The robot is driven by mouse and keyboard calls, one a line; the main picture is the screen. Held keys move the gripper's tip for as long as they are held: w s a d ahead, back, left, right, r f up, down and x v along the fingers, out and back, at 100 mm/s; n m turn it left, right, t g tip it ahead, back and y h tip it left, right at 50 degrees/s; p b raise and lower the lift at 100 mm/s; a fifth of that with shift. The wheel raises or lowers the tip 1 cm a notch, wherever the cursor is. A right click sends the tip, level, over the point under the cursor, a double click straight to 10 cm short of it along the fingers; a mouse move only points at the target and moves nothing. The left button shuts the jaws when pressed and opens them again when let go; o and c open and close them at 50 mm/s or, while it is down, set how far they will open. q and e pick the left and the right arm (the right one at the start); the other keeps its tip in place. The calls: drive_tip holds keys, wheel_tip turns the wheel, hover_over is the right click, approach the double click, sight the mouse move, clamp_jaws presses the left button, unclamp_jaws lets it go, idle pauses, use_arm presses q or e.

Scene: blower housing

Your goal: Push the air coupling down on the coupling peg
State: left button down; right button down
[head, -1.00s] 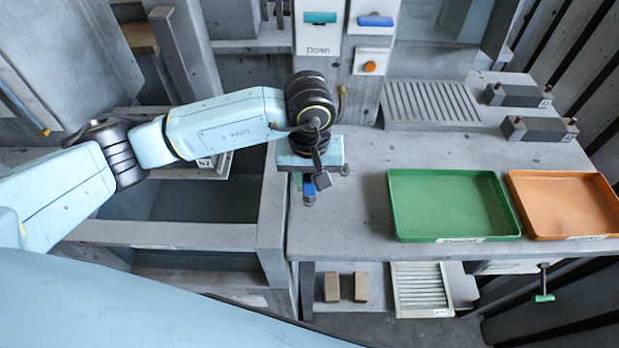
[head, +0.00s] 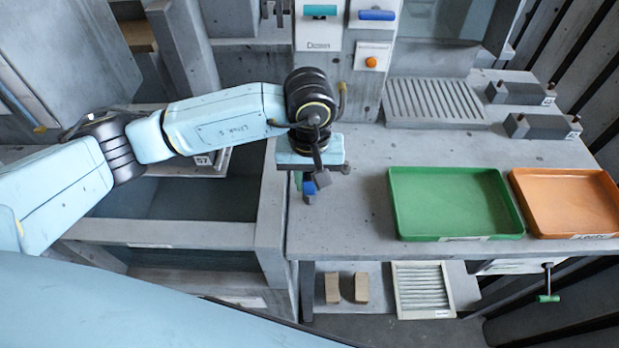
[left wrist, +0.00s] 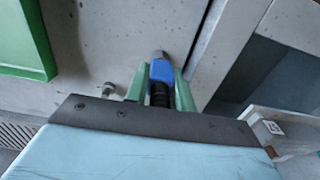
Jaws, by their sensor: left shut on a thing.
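The blue air coupling (head: 309,188) shows just below my left gripper in the head view, over the left end of the grey bench. In the left wrist view the coupling (left wrist: 161,71) has a blue body and a black ribbed part. It sits between the green fingers of my left gripper (left wrist: 160,92), which is shut on it. A grey metal tip (left wrist: 158,54) shows at the coupling's far end; I cannot tell whether it is the coupling peg or part of the coupling. How far down the coupling sits is hidden. My right gripper is not in view.
A green tray (head: 456,237) and an orange tray (head: 569,233) stand on the bench, right of my gripper. A small metal knob (left wrist: 109,89) stands near the fingers. An open bin (head: 200,200) lies left of the bench. Bare bench (head: 350,215) separates gripper and green tray.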

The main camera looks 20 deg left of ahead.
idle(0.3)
use_arm(q)
drive_tip(key=c, duration=1.1)
unclamp_jaws()
wheel_tip(320, 180, up, 13)
drive_tip(key=shift+r, duration=0.2)
